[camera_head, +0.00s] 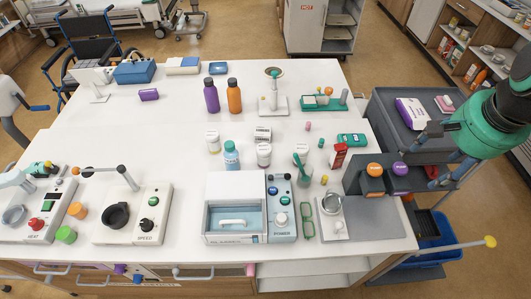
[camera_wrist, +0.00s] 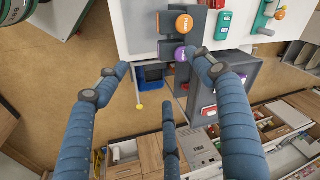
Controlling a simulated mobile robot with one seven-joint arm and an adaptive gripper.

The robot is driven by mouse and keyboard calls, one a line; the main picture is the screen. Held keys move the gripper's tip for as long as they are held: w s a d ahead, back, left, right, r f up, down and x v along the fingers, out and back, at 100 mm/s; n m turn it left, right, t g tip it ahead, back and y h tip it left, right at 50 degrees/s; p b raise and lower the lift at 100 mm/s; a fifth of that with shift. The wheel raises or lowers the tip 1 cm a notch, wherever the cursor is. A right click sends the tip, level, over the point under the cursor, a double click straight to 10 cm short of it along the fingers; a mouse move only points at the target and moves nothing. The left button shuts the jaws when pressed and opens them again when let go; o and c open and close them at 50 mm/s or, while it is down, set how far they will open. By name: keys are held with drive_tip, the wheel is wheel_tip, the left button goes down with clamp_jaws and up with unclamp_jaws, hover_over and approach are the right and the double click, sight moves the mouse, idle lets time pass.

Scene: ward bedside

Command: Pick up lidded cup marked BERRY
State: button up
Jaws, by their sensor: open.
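Several small white lidded cups stand mid-table in the head view: a left one (camera_head: 213,142), a back one (camera_head: 262,135), a front one (camera_head: 264,155) and a right one (camera_head: 301,152) partly behind a green-handled item. Their labels are too small to read, so I cannot tell which is marked BERRY. My gripper (camera_head: 432,156) is open and empty beyond the table's right side, well right of the cups. In the wrist view its three blue fingers are spread (camera_wrist: 160,78), with nothing between them and no cup in sight.
Orange-topped (camera_head: 374,170) and purple-topped (camera_head: 400,168) dispensers stand beside my gripper. Purple (camera_head: 211,96) and orange (camera_head: 234,96) bottles stand behind the cups, with a blue bottle (camera_head: 231,156) among them. A red box (camera_head: 338,156) stands to their right. The left middle of the table is clear.

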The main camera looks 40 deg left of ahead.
drive_tip(key=w+a+f+g+p, duration=0.1)
drive_tip(key=w+a, duration=0.1)
drive_tip(key=a, duration=0.5)
drive_tip(key=w+a+f+g+p, duration=0.1)
drive_tip(key=w+a+f, duration=0.1)
drive_tip(key=a, duration=0.5)
drive_tip(key=m+g+h+p, duration=0.1)
drive_tip(key=g+p, duration=0.1)
drive_tip(key=p, duration=0.2)
approach(265, 147)
drive_tip(key=shift+a+f, duration=0.1)
drive_tip(key=shift+s+f+b, duration=0.25)
drive_tip(key=shift+f, duration=1.9)
drive_tip(key=shift+s+f+b, duration=0.2)
drive_tip(key=shift+f+b, duration=0.05)
drive_tip(key=shift+f, duration=1.9)
